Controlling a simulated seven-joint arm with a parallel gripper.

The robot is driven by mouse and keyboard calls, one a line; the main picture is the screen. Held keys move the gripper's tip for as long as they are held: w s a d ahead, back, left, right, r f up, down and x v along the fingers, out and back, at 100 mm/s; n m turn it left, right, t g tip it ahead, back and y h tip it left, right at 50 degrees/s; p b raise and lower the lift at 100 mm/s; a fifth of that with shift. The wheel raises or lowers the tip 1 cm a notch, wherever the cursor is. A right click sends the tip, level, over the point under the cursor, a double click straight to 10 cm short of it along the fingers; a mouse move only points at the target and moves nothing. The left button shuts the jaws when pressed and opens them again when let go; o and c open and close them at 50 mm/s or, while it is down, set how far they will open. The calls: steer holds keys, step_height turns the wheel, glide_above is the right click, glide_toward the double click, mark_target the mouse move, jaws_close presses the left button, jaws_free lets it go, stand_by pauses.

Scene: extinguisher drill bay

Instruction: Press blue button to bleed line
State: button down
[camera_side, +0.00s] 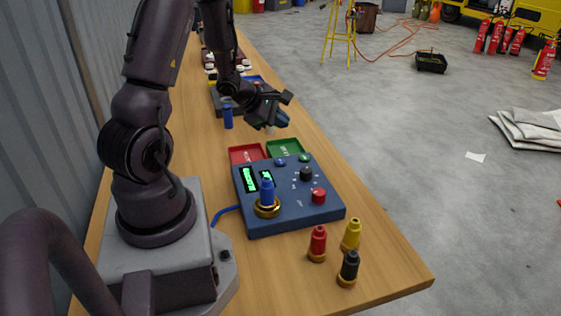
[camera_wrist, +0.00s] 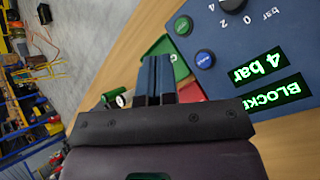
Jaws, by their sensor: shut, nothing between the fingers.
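The blue button (camera_side: 280,162) sits on the far edge of a blue control box (camera_side: 290,209), near the red and green trays. In the wrist view the blue button (camera_wrist: 204,59) is right of my fingertips and apart from them. My gripper (camera_side: 281,120) is above the bench, beyond the box and trays in the side view. In the wrist view its two fingers (camera_wrist: 156,62) lie together with nothing between them. The box's upper display (camera_wrist: 257,65) reads "4 bar"; the other (camera_wrist: 275,96) reads "BLOCKE", its end cut off.
A green button (camera_side: 304,157), black knob (camera_side: 306,174), red button (camera_side: 318,196) and blue plug (camera_side: 267,193) in a brass ring share the box. Red (camera_side: 247,154) and green (camera_side: 285,149) trays adjoin it. Red, yellow and black fittings (camera_side: 348,268) stand near the bench corner.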

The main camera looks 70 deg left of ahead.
mark_target(280, 162)
steer(key=shift+f, duration=4.4)
steer(key=shift+f, duration=0.4)
steer(key=shift+f, duration=0.45)
steer(key=shift+r, duration=0.85)
